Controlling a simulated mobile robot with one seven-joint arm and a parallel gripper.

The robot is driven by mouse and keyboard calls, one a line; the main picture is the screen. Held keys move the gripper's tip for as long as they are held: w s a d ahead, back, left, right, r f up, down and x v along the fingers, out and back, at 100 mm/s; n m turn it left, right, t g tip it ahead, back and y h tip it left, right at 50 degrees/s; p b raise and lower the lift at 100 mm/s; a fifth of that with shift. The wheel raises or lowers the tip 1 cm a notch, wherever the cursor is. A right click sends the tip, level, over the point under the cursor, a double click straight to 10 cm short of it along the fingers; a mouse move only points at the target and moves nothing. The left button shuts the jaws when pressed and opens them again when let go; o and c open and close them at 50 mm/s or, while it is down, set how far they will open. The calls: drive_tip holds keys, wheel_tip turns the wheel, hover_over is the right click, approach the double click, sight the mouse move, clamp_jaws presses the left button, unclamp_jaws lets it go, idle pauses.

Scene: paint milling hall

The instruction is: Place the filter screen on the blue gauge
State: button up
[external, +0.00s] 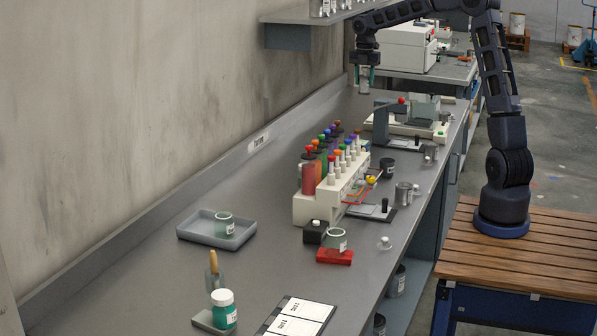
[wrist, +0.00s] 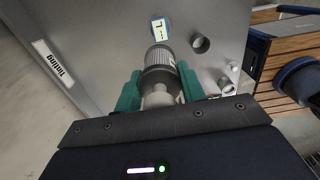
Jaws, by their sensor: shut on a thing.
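My gripper (external: 364,80) is shut on a grey cylinder with a finely ribbed side and a pale label, which appears to be the filter screen (external: 364,83). It is held above the far part of the bench. In the wrist view, the filter screen (wrist: 161,66) sits between the two green fingers, its narrower pale end towards me. I cannot pick out the gauge in the external view.
The grey bench (external: 250,190) carries a rack of coloured bottles (external: 330,180), a grey tray (external: 205,232), a jar on a red block (external: 335,257) and metal cups (external: 403,195). A shelf (external: 290,30) overhangs the back wall. A white machine (external: 405,45) stands beyond.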

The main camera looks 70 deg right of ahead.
wheel_tip(320, 180, down, 19)
drive_tip(key=shift+f, duration=0.15)
idle(0.5)
drive_tip(key=shift+f, duration=0.15)
drive_tip(key=o, duration=1.1)
